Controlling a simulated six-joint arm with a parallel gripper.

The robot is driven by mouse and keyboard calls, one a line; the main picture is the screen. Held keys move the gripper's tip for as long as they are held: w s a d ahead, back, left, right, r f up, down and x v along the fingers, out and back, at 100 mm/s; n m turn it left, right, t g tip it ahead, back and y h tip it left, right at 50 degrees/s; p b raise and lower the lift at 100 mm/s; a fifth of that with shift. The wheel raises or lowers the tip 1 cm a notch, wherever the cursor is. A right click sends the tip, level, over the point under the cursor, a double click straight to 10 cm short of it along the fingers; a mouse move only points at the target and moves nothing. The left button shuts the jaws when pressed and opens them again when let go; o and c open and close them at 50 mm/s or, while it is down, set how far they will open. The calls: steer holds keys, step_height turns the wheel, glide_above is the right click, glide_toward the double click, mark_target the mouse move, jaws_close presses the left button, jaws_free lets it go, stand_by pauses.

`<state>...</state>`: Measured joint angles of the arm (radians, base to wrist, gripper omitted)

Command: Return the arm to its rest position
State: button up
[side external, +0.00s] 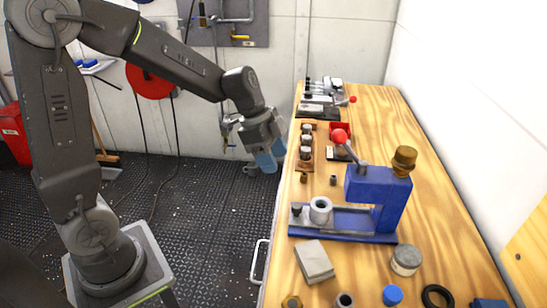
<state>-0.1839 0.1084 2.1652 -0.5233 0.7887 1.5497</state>
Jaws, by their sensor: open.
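My arm reaches up from its base at the left and bends down towards the bench. My gripper (270,158) hangs off the left edge of the wooden bench, over the dark floor, with its blue-tipped fingers pointing down. It is open, and no object shows between the fingers. It is apart from the bench top and from the things on it.
The wooden bench (440,190) holds a blue press (380,200) with a red-knobbed lever, a wooden rack (306,165), a grey block (314,262) and several small parts. A red reel (150,80) hangs on the back wall. The floor (195,215) between arm and bench is clear.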

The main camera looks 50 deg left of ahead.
steer(key=s+r+n+t+y, duration=0.1)
steer(key=s+r+n, duration=0.1)
steer(key=s+n, duration=0.2)
steer(key=s+d+r+n+t+y, duration=0.1)
steer(key=s+r+n, duration=0.2)
steer(key=s, duration=0.4)
steer(key=s+r+n+t+y, duration=0.1)
steer(key=s+r+n, duration=0.2)
steer(key=s, duration=0.3)
steer(key=shift+s+d+r+n+y, duration=0.15)
steer(key=shift+s+d+n+y, duration=0.2)
steer(key=shift+n, duration=0.45)
steer(key=shift+w+a, duration=0.15)
